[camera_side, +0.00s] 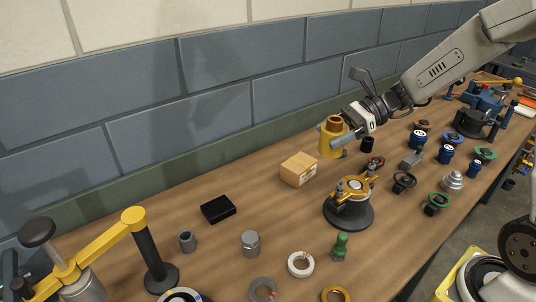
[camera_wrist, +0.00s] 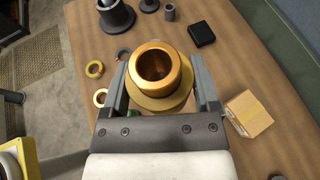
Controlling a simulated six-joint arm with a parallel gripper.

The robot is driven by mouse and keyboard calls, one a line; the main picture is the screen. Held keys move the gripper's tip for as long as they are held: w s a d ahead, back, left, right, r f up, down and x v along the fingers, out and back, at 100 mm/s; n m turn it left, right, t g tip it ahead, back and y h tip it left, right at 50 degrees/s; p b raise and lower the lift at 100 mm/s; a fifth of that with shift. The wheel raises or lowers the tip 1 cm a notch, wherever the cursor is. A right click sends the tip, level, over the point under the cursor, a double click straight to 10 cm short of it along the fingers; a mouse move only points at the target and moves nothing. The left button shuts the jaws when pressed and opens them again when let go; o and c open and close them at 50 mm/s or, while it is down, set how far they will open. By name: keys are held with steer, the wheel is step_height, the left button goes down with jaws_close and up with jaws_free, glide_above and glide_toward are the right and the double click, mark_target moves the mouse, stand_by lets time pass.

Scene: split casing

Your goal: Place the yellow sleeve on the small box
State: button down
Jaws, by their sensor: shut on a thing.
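The yellow sleeve (camera_side: 331,140) is a stepped cylinder with an open bore, held upright in my gripper (camera_side: 345,137) above the bench. In the wrist view the sleeve (camera_wrist: 160,72) sits between the two fingers of my gripper (camera_wrist: 160,85), which touch its sides. The small box (camera_side: 299,169) is a tan carton lying on the bench, to the lower left of the sleeve in the side view. In the wrist view the small box (camera_wrist: 249,113) lies right of the gripper, clear of the sleeve. Its top is bare.
A black block (camera_side: 218,208) lies left of the box. A dark round fixture with a gold clamp (camera_side: 352,198) stands in front of the box. A black cylinder (camera_side: 367,144) stands right of the sleeve. The bench between box and black block is clear.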

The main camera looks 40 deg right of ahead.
steer(key=w+d+m+t+h, duration=0.3)
steer(key=w+d+m+t, duration=0.15)
steer(key=d, duration=0.25)
steer(key=shift+m, duration=0.35)
steer(key=shift+s+d+f, duration=0.1)
steer(key=shift+d+f, duration=0.05)
steer(key=shift+f, duration=1.05)
steer(key=shift+d+f, duration=0.1)
steer(key=shift+f, duration=1.05)
steer(key=shift+w+d+f, duration=0.25)
steer(key=shift+w+f, duration=1.3)
steer(key=shift+w, duration=0.7)
steer(key=shift+w+d+f, duration=0.2)
steer(key=shift+w+f, duration=1.35)
steer(key=shift+w, duration=0.65)
steer(key=shift+w+d+f, duration=0.25)
steer(key=shift+w+f, duration=1.3)
steer(key=shift+w, duration=0.7)
